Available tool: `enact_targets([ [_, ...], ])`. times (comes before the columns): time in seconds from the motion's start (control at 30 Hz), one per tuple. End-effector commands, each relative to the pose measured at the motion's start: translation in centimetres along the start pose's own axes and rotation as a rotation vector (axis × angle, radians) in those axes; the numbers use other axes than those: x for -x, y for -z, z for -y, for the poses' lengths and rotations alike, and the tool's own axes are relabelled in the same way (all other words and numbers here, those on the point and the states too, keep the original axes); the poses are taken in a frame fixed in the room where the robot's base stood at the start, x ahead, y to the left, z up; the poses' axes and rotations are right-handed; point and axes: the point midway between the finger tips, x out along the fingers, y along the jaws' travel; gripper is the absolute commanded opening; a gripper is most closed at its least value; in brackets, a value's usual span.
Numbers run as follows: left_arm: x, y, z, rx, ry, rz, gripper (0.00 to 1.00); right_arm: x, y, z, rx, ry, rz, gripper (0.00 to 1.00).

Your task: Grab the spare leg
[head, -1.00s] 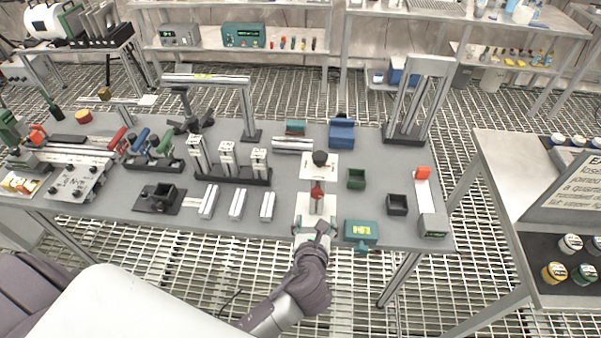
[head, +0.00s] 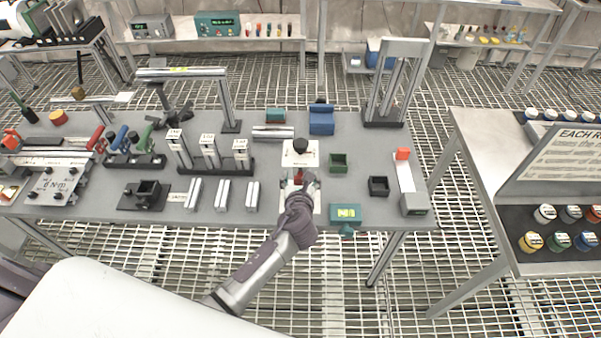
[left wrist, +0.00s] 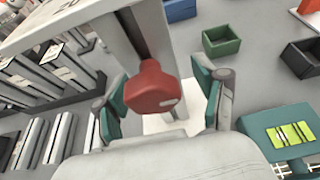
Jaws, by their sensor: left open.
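My left gripper (head: 300,186) reaches over the front of the workbench, at the white plate with a red knob. In the left wrist view its green-padded fingers (left wrist: 160,103) are open on either side of the red knob (left wrist: 152,90), with gaps showing. The knob sits in front of an upright grey slotted metal post (left wrist: 148,35). Several short metal profiles (head: 223,194) lie on the bench left of the gripper. Labelled upright profiles (head: 209,152) stand in a black rack behind them. I cannot tell for certain which is the spare leg. My right gripper is out of view.
A tall metal frame (head: 388,85) stands at the bench's back right. Another table (head: 475,140) is farther right.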

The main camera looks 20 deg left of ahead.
Motion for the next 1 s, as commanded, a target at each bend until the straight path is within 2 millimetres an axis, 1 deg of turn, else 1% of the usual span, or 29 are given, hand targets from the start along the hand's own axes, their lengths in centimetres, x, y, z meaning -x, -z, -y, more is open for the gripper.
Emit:
enact_targets([
  [0.03, -0.8, -0.1, 0.0, -0.001, -0.001, 0.001, 0.71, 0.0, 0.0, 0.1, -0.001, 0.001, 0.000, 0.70],
  [0.13, -1.6, -0.1, -0.1, -0.001, -0.001, 0.002, 0.71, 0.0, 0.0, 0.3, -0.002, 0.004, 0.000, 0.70],
  [0.4, -1.8, 0.0, 0.0, -0.001, 0.000, 0.001, 0.71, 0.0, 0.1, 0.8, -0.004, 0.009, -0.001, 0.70],
  [0.77, -1.8, 0.0, 0.0, -0.001, 0.000, 0.001, 0.11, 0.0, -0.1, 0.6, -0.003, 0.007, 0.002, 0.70],
  [0.8, -1.8, 0.0, 0.0, -0.001, 0.000, 0.001, 0.04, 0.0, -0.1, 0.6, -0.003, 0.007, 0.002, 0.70],
  [0.83, -1.8, 0.0, 0.0, -0.001, 0.000, 0.001, 0.00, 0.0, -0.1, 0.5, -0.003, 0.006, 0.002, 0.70],
  [1.0, -1.8, -0.2, 0.0, 0.000, 0.001, 0.004, 0.00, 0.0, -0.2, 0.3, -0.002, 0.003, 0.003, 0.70],
])
